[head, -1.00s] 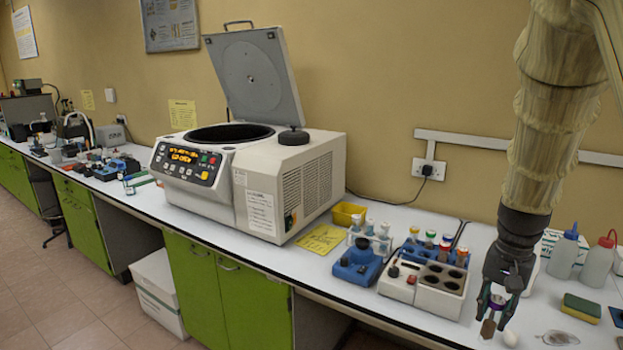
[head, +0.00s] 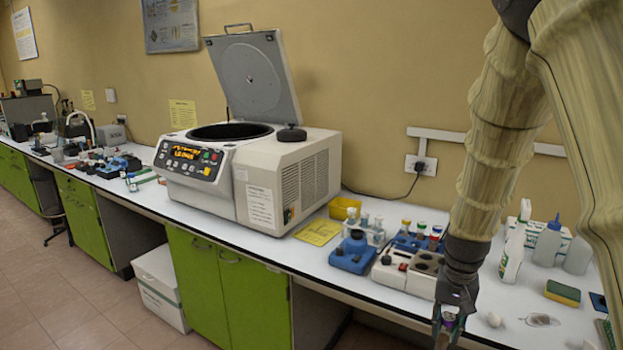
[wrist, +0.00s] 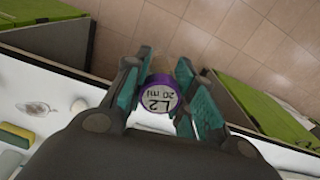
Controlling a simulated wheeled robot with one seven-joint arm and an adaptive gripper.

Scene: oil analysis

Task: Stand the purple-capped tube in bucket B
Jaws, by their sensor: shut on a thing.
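My gripper (head: 450,322) is shut on the purple-capped tube (head: 448,321), low in the head view near the bench's front edge. In the wrist view the round purple cap (wrist: 161,95) sits between the teal fingers (wrist: 160,98), its white top marked "L2" and "20 ml". The tube body is mostly hidden beneath the cap, and floor tiles show beyond it. No bucket marked B can be made out. The centrifuge (head: 243,178) stands with its lid raised; the inside of its dark bowl is hidden.
A white block with dark holes (head: 425,268), a blue device (head: 354,256) and a rack of capped tubes (head: 412,241) stand left of my gripper. A spray bottle (head: 513,252), a wash bottle (head: 547,246) and a sponge (head: 563,292) stand right. The bench before the centrifuge is narrow.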

